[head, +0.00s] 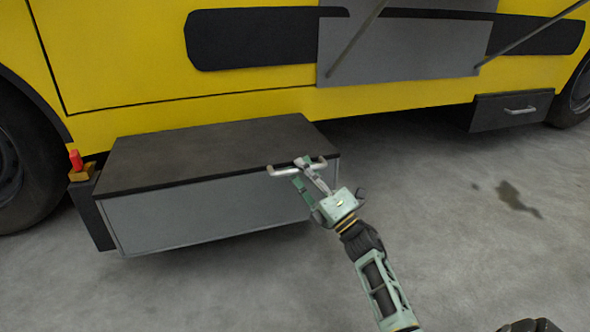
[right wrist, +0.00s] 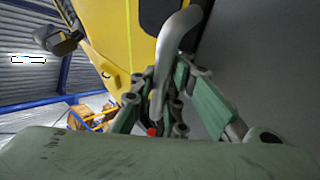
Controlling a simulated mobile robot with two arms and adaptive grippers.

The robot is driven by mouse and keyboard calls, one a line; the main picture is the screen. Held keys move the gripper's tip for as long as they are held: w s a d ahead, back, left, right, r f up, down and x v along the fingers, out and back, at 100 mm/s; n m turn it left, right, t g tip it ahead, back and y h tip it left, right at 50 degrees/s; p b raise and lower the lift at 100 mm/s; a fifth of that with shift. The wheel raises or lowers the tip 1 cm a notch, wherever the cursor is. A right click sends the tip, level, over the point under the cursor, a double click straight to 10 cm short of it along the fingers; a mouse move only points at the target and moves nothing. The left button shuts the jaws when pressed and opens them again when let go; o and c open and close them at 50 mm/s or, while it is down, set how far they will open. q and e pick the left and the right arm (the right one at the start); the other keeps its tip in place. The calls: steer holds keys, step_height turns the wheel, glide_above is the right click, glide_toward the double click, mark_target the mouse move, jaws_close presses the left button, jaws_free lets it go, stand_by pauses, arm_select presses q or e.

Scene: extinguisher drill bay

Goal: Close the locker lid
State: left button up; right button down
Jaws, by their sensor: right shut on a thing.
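The locker (head: 210,215) is a long grey box low beside the yellow vehicle, left of centre in the head view. Its dark lid (head: 200,152) lies across the top, with no clear gap along the front edge. A pale bar handle (head: 282,171) sits at the right part of that front edge. My right gripper (head: 308,169) is shut on the handle. In the right wrist view the handle (right wrist: 176,42) runs between the green fingers (right wrist: 160,100). The fingers hide part of it. My left gripper is out of view.
The yellow vehicle (head: 120,55) stands behind the locker, with a wheel (head: 20,165) at left. A red-topped fitting (head: 76,160) is by the locker's left end. A dark drawer box (head: 510,110) hangs at right.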

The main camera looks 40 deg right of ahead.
steer(key=shift+s+a+f, duration=0.15)
steer(key=shift+f, duration=0.4)
steer(key=c, duration=2.2)
jaws_free()
steer(key=shift+o, duration=0.8)
steer(key=shift+f, duration=0.1)
steer(key=shift+s, duration=0.1)
